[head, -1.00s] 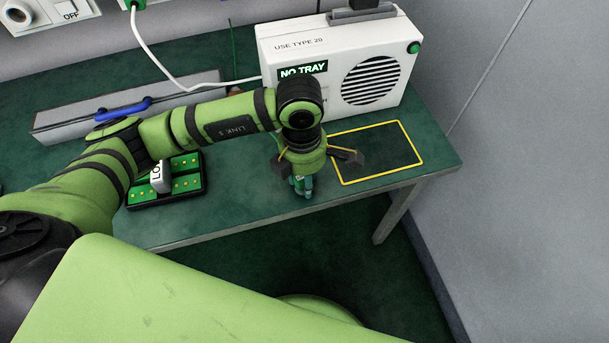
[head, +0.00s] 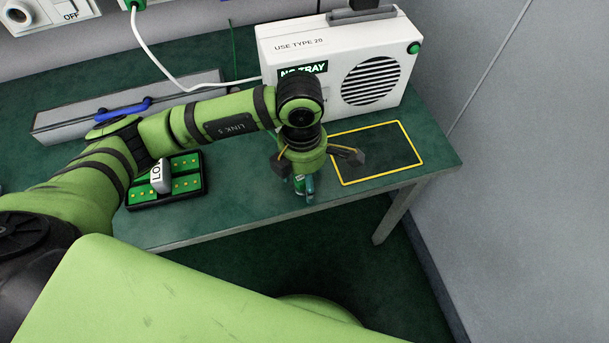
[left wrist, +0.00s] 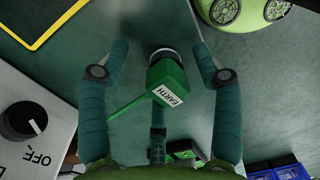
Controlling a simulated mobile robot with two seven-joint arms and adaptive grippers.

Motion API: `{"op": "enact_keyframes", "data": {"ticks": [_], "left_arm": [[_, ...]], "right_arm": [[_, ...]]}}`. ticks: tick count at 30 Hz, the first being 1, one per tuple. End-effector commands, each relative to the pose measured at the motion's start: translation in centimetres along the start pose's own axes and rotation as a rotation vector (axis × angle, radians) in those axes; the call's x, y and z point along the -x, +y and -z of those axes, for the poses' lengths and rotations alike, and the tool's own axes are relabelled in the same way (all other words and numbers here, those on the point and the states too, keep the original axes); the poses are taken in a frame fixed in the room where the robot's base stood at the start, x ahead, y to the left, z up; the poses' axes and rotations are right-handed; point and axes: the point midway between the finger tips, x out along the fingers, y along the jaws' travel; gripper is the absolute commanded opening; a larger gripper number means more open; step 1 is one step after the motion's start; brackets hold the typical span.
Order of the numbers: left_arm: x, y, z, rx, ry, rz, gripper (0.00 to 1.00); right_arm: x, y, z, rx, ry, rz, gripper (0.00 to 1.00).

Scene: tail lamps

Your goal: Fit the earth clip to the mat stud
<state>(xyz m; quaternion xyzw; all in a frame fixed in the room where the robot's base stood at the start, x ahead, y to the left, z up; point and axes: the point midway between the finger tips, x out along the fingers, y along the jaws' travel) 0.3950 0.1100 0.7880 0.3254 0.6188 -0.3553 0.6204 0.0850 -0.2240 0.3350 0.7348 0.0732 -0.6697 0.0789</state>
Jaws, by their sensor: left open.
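The green earth clip (left wrist: 167,82), a block with a white EARTH label, lies between the fingers of my left gripper (left wrist: 162,52) in the left wrist view. The fingers are spread, with a gap on both sides of the clip. A dark round part with a pale rim (left wrist: 161,54) shows at the clip's far end; I cannot tell whether it is the mat stud or whether the clip is seated on it. In the head view my left gripper (head: 304,190) points down near the bench's front edge, and its wrist hides most of the clip. My right gripper is not in view.
A white machine (head: 288,62) reading NO TRAY stands behind the gripper. A yellow-outlined area (head: 375,150) to the right is empty. A black-edged green tray (head: 190,199) with a grey labelled block lies to the left. A thin green cord (left wrist: 128,104) runs from the clip.

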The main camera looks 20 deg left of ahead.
Motion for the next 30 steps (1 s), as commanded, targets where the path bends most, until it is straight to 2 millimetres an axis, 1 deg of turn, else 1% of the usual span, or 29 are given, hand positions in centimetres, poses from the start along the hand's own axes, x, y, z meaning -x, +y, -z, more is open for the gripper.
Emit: {"op": "enact_keyframes", "data": {"ticks": [5,12,15,18,21,30], "left_arm": [[3.1,0.1,-0.1,-0.001,-0.006,-0.006,0.66],[8.2,0.1,-0.1,-0.001,-0.005,-0.006,0.66],[9.8,0.1,-0.1,0.000,-0.004,-0.005,0.66],[10.9,0.1,0.0,0.000,-0.002,-0.004,0.66],[11.4,0.0,0.0,0.000,-0.002,-0.002,0.66],[11.5,0.0,0.0,0.000,-0.001,-0.002,0.66]], "right_arm": [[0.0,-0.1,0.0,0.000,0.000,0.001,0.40],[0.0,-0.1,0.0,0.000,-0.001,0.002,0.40],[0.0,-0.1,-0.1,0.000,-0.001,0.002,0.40],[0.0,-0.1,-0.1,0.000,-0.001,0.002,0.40],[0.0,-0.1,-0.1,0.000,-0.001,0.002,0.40],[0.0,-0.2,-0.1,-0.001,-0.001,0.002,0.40]]}}
